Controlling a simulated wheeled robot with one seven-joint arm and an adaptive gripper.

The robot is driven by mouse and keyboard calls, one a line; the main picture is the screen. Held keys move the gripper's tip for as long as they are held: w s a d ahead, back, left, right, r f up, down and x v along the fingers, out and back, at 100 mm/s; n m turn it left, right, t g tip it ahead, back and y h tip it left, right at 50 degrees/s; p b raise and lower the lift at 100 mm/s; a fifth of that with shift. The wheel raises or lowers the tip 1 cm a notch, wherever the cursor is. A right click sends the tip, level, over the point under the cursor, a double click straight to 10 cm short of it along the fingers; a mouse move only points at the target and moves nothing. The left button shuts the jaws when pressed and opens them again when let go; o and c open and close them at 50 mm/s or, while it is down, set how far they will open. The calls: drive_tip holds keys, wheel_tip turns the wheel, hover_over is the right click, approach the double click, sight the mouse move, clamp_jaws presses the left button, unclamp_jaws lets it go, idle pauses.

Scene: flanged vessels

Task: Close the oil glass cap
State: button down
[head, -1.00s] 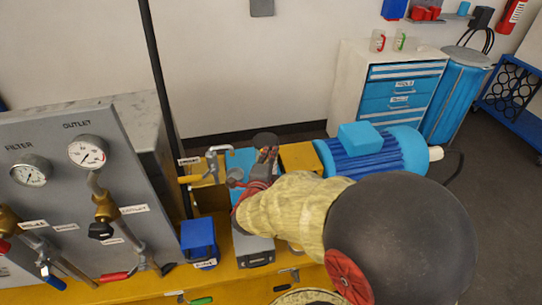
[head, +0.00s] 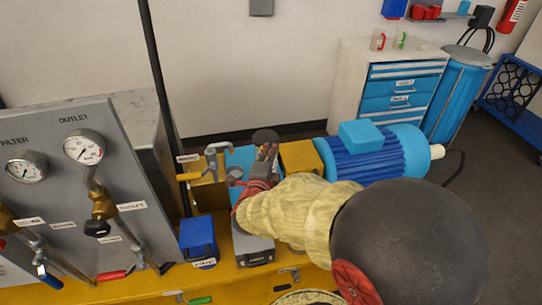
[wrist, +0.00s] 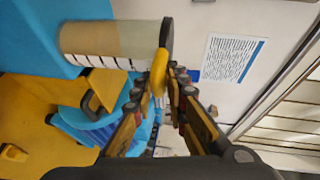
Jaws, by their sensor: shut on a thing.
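The oil glass (wrist: 110,40) is a pale, see-through cylinder with a brownish content, lying sideways in the wrist view. A dark round disc (wrist: 167,35) sits at its right end; the disc also shows in the head view (head: 265,136). A yellow rounded piece (wrist: 158,68) is beside the disc, probably the cap, though I cannot tell how it joins the glass. My gripper (wrist: 168,78) is shut on this yellow piece, its fingertips close together at the disc's edge. In the head view my gripper (head: 265,156) is partly hidden by my arm.
A blue motor (head: 368,153) stands right of my gripper. A blue box (head: 198,238) and a grey gauge panel (head: 60,190) are to the left. A silver handle (head: 217,150) is close by. A drawer cabinet (head: 400,85) stands behind on open floor.

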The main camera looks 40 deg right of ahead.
drive_tip(key=shift+s+f+b, duration=0.1)
drive_tip(key=shift+f+b, duration=0.45)
drive_tip(key=shift+f, duration=0.1)
drive_tip(key=c, duration=2.1)
unclamp_jaws()
drive_tip(key=shift+a, duration=0.1)
drive_tip(key=shift+o, duration=0.6)
drive_tip(key=shift+o, duration=0.5)
drive_tip(key=shift+r, duration=0.25)
drive_tip(key=v, duration=1.1)
drive_tip(key=shift+s+a, duration=0.25)
drive_tip(key=shift+a, duration=0.1)
drive_tip(key=shift+f, duration=0.1)
